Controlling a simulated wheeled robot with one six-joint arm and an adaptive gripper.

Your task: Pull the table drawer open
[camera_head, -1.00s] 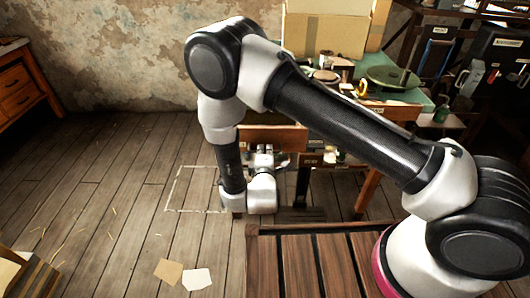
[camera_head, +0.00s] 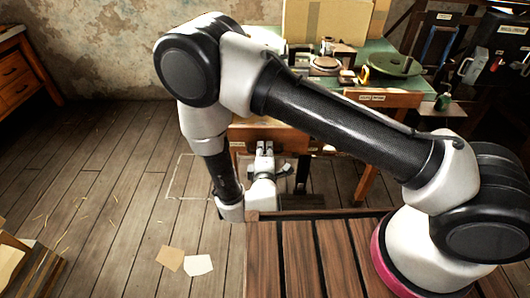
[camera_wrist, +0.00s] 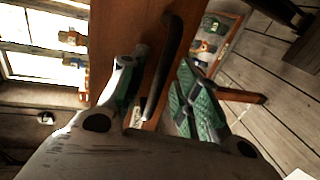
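The drawer front (camera_head: 270,135) is a brown wooden panel low on the near side of the green-topped table (camera_head: 410,88). It appears to stand out from the table. In the wrist view the drawer front (camera_wrist: 122,32) fills the upper middle, and its dark bar handle (camera_wrist: 171,50) runs between my fingers. My gripper (camera_wrist: 158,85) is spread, with one finger on each side of the handle. I cannot tell whether a finger touches it. In the head view my gripper (camera_head: 264,150) is at the drawer front; the handle is hidden there.
A cardboard box (camera_head: 325,25), jars and a green round plate (camera_head: 390,64) stand on the table. A wooden cabinet (camera_head: 18,75) is at the far left. Paper sheets (camera_head: 185,262) lie on the floor. The floor left of my arm is mostly clear.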

